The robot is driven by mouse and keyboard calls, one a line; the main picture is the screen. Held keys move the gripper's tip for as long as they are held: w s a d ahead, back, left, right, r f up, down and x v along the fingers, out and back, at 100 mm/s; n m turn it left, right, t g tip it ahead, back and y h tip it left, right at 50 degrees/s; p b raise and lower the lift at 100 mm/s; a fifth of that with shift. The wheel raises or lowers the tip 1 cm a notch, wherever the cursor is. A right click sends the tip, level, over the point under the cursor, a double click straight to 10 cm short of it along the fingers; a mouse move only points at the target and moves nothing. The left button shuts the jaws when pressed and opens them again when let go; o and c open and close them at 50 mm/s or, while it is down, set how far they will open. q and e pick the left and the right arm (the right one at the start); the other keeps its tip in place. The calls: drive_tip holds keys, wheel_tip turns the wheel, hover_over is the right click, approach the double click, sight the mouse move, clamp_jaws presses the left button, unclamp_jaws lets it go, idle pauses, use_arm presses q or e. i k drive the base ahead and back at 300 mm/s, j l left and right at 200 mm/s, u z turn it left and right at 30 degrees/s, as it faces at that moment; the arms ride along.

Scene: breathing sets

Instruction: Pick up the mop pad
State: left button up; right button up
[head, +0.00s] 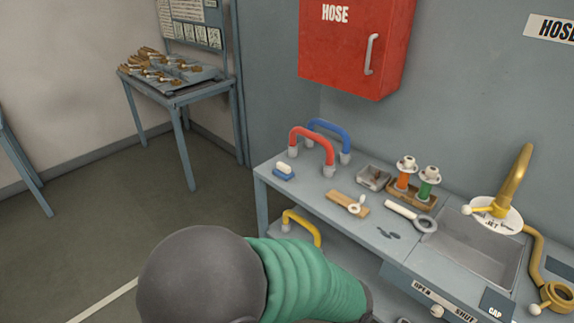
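I cannot tell for certain which thing is the mop pad. A grey-green arm of mine with a dark round joint crosses the bottom of the view and hides part of the bench's lower shelf. Its dark cuff is at the picture's lower edge. No fingers of either gripper show.
Red (312,140), blue (333,127) and yellow (301,222) hoops stand on the bench and its shelf. A sink (470,250) with a brass tap (517,178) is at right. A red hose cabinet (352,50) hangs above. Floor at left is clear.

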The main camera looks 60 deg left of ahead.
sight(282, 170)
drive_tip(key=u, duration=1.8)
